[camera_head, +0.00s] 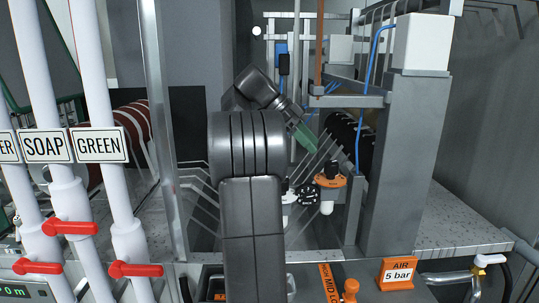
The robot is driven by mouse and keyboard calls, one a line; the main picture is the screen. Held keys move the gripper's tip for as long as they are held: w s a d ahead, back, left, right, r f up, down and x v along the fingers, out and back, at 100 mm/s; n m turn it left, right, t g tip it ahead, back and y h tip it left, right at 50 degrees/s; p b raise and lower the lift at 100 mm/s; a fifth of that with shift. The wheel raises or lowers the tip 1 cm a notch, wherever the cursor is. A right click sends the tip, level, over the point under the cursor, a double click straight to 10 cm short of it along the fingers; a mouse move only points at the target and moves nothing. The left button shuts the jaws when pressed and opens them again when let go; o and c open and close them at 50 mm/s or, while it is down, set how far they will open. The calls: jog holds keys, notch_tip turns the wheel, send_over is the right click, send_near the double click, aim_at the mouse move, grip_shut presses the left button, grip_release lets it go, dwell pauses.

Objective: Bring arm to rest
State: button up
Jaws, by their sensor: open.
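My dark grey arm rises through the middle of the view in front of the machine, its thick upper part covering much of what lies behind. Beyond it, the arm's end bends down to the right. My gripper (301,131), with a greenish part near its tip, points down and right above slanted metal rods (318,160). It is open, and I see nothing held in it. It is small in the picture, and the arm hides part of the wrist.
White pipes with red valve handles (70,228) stand at the left, labelled SOAP (45,147) and GREEN (98,145). An orange-topped regulator (329,181) sits right of my arm. A grey post (403,150) stands farther right, above an orange AIR 5 bar sign (397,273).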

aim_at(332, 163)
jog(key=x, duration=0.9)
jog(key=shift+s+d+p, duration=0.1)
jog(key=shift+s+p, duration=0.05)
jog(key=shift+p, duration=0.15)
jog(key=shift+n+t, duration=0.5)
jog(key=shift+n, duration=0.2)
jog(key=shift+r+n+t, duration=0.2)
jog(key=shift+n+t, duration=0.5)
jog(key=shift+n, duration=0.1)
jog(key=shift+n+t, duration=0.6)
jog(key=shift+n, duration=0.2)
jog(key=shift+n+t+p, duration=0.35)
jog(key=shift+n+t, duration=0.25)
jog(key=shift+n, duration=0.2)
jog(key=b+v, duration=0.2)
jog(key=v, duration=1.1)
jog(key=shift+r, duration=0.15)
